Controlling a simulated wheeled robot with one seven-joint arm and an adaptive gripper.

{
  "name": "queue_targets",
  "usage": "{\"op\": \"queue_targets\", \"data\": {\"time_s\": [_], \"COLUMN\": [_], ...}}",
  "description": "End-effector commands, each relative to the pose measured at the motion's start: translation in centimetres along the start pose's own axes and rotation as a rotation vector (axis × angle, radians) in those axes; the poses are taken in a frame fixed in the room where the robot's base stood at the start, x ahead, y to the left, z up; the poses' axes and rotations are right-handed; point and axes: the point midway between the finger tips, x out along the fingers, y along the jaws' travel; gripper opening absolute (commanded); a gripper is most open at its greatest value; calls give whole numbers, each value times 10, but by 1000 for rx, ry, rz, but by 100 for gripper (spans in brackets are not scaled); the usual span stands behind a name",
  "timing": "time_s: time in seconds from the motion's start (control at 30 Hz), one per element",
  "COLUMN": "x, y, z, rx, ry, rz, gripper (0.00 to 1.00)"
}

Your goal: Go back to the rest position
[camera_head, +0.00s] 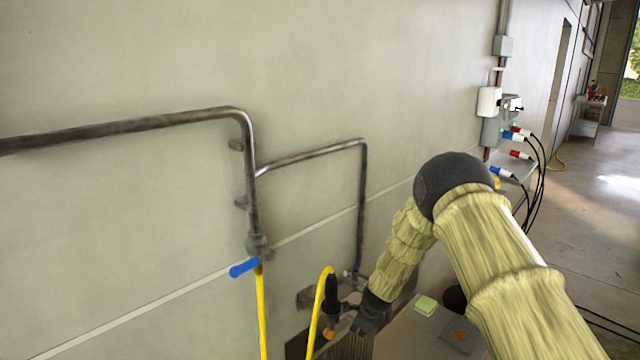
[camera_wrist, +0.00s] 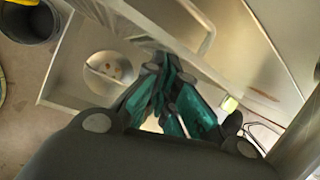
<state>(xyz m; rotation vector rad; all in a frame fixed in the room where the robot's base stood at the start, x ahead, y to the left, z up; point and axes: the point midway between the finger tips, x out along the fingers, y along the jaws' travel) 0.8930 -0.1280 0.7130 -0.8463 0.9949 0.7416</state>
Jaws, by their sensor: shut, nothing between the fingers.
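My arm, in a padded yellowish sleeve, reaches down from the right of the head view, bent at a dark round elbow. My gripper (camera_head: 352,322) is at the lower middle of that view, close to the wall and just right of a black-handled nozzle (camera_head: 331,292) on a yellow hose (camera_head: 315,310). I cannot tell from this view whether they touch. In the wrist view my gripper (camera_wrist: 162,78) shows dark fingers with teal parts, closed together and empty. They are above or beside a pale metal surface with a round recess (camera_wrist: 108,68).
Metal pipes (camera_head: 120,128) run along the wall, with a blue valve handle (camera_head: 244,267). A grey table (camera_head: 405,335) with a small green-yellow pad (camera_head: 426,305) lies below my arm. Electrical boxes with plugs and black cables (camera_head: 541,170) hang further right. Open floor (camera_head: 590,240) lies at far right.

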Motion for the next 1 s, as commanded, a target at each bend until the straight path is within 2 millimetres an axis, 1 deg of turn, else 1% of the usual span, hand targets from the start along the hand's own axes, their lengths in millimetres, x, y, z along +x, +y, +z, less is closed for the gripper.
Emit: {"op": "queue_targets", "data": {"time_s": [0.03, 0.07, 0.17, 0.27, 0.3, 0.37, 0.4, 0.47, 0.5, 0.57, 0.6, 0.67, 0.7, 0.77, 0.8, 0.87, 0.9, 1.0], "x": [6, 7, 5, 0, -4, -10, -16, -26, -34, -47, -57, -73, -85, -105, -118, -140, -155, -190], "y": [10, 16, 43, 80, 96, 121, 138, 163, 181, 207, 224, 251, 268, 294, 310, 335, 351, 386], "z": [-19, -28, -61, -98, -114, -137, -152, -174, -188, -208, -220, -237, -247, -262, -270, -282, -289, -302], "rx": [-56, -94, -228, -385, -454, -562, -637, -749, -825, -939, -1015, -1129, -1204, -1318, -1391, -1500, -1570, -1725], "ry": [27, 42, 92, 140, 158, 181, 194, 208, 215, 218, 217, 209, 201, 181, 165, 136, 113, 51], "rz": [-5, -6, 8, 43, 59, 88, 108, 140, 164, 198, 222, 259, 283, 318, 341, 373, 392, 431], "gripper": [0, 0, 0, 0, 0, 0, 0, 0, 0, 0, 0, 0, 0, 0, 0, 0, 0, 0]}}
